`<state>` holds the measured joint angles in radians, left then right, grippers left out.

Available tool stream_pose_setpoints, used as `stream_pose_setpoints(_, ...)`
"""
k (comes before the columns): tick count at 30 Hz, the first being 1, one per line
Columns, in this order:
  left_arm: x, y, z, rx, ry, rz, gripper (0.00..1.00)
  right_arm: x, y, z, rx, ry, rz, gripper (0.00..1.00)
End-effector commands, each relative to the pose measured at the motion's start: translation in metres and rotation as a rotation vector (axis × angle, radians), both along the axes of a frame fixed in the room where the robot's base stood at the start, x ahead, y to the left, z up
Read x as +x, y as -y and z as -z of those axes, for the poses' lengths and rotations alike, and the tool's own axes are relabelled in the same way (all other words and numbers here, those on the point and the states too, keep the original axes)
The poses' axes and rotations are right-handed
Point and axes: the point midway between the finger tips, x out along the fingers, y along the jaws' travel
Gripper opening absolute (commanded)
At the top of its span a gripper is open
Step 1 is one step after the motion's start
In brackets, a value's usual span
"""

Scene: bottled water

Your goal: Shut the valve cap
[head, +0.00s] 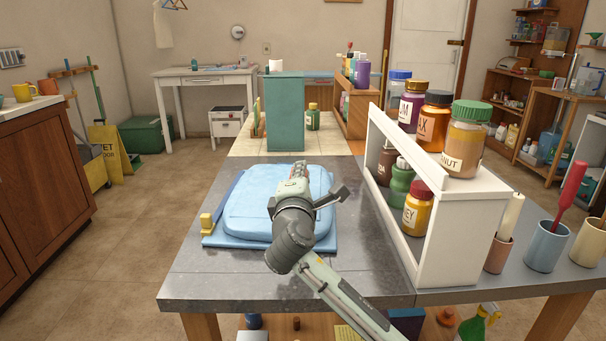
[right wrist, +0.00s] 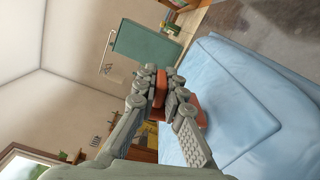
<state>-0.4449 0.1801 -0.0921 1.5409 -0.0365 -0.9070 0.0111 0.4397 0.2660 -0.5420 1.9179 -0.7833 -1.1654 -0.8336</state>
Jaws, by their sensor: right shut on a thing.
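A light blue, soft-looking flat bag or pad (head: 252,207) lies on a blue base on the grey counter; it also fills the right of the right wrist view (right wrist: 235,95). My right gripper (head: 298,176) is over its far part, seen from behind. In the right wrist view my right gripper (right wrist: 168,88) is shut on an orange-red part (right wrist: 199,109), which shows between and beside the fingers, at the bag's edge. I take this part for the valve cap, but the fingers hide much of it. Whether it is seated cannot be told. My left gripper is not in view.
A white shelf (head: 462,232) with several jars stands right of the bag. A green upright box (head: 284,110) stands behind it. A blue strip with a yellow end (head: 206,223) lies along the bag's left side. The counter's front left (head: 215,284) is bare.

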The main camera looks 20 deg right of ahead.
Motion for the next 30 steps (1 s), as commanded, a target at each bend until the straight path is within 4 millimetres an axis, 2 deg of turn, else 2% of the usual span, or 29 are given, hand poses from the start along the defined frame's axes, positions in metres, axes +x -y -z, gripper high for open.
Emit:
stream_pose_setpoints(17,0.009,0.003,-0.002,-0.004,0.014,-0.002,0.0,0.01,-0.026,0.003,-0.434,-0.173,-0.002,0.0)
stream_pose_setpoints(30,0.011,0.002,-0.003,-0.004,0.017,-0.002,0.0,0.017,-0.045,0.016,-0.824,-0.326,0.0,0.0)
